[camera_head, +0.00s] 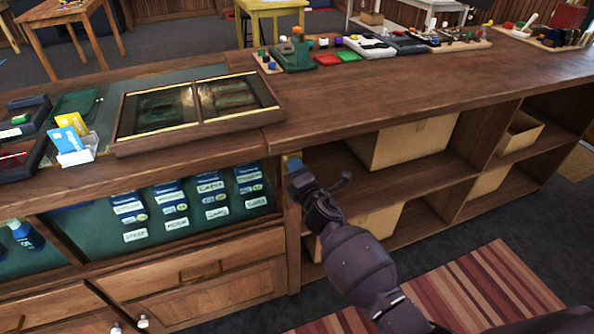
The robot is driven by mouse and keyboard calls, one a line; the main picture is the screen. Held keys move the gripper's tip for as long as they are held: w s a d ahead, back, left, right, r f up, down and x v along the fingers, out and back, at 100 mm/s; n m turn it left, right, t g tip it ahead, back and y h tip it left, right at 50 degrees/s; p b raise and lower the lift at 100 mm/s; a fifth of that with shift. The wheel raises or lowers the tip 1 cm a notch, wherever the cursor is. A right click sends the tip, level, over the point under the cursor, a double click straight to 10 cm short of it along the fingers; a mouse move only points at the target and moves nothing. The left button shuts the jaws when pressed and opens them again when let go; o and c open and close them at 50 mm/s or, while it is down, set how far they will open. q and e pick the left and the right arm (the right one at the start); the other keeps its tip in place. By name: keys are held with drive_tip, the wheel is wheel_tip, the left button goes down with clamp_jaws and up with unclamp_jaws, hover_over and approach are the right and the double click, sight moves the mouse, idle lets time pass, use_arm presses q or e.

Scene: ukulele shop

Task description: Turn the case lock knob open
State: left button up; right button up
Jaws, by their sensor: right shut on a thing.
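My right gripper (293,165) reaches in from the lower right to the front of the wooden counter, at the post just right of the glass-fronted display case (160,215). It is shut on the case lock knob, which its fingers mostly hide. I cannot tell how far the knob is turned. The case holds hanging packs with paper labels behind its front. My left gripper is not in view.
A wooden glass-lidded box (195,105) sits on the counter above the case, with a card holder (73,140) to its left. Open shelves with cardboard boxes (405,142) lie to the right. A striped rug (490,290) covers the floor.

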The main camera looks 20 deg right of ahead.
drive_tip(key=m, duration=0.3)
drive_tip(key=shift+m, duration=0.3)
idle(0.3)
drive_tip(key=o, duration=0.9)
drive_tip(key=s, duration=0.5)
drive_tip(key=s+p, duration=0.1)
drive_tip(key=s, duration=0.5)
drive_tip(key=shift+d, duration=0.2)
drive_tip(key=shift+w+m, duration=0.1)
drive_tip(key=shift+m, duration=0.2)
